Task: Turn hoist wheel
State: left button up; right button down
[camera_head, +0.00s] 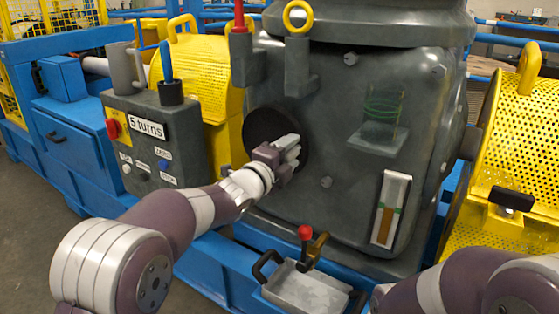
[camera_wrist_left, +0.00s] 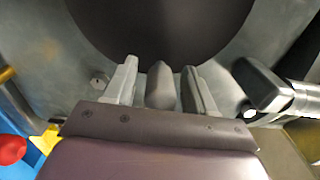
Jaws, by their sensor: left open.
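The dark round wheel (camera_head: 262,128) is on the front of the grey machine housing, and part of it fills the top of the left wrist view (camera_wrist_left: 160,25). My left gripper (camera_head: 288,150) is in front of its lower right part and hides some of it. In the left wrist view the gripper's two fingers (camera_wrist_left: 160,88) are apart, with a grey rounded peg (camera_wrist_left: 160,85) between them. I cannot tell whether they touch the peg. My right arm comes in at the bottom right; a pale tip at its end is too cut off to read.
A grey control box (camera_head: 150,140) with a "5 turns" label stands at the left. Above the wheel are brackets with a red handle and a yellow ring (camera_head: 298,16). A metal tray (camera_head: 306,290) and a red-knobbed lever (camera_head: 305,233) are below. Yellow mesh guards (camera_head: 508,130) flank the housing.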

pick_arm(q)
jog(key=p+v, duration=0.2)
jog(key=v, duration=1)
